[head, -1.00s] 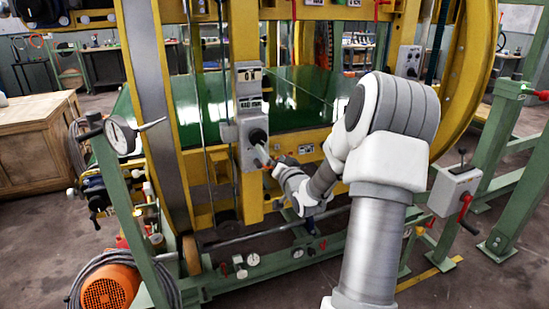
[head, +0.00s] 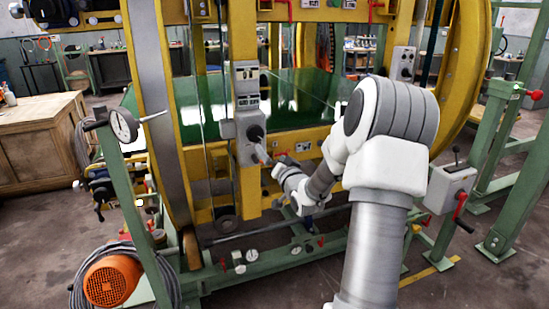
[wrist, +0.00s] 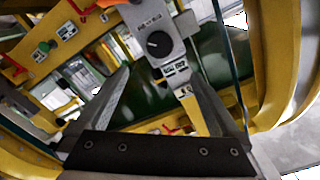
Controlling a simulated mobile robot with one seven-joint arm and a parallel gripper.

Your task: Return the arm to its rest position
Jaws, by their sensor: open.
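My gripper (head: 264,157) is in front of the grey control box (head: 248,138) on the yellow frame, just below and right of its black knob (head: 255,133) in the head view. In the wrist view my gripper (wrist: 160,78) is open, its two fingers spread apart with nothing between them. The black knob (wrist: 158,44) shows beyond the fingertips and looks apart from them. My arm is bent, with its elbow high at the right and its forearm reaching down and left to the box.
The yellow ring machine (head: 165,150) with a green plate (head: 300,95) stands close ahead. A dial gauge (head: 123,125) is at the left, an orange motor (head: 112,281) at lower left, and a lever box (head: 452,188) on green posts at the right. Open floor lies at lower right.

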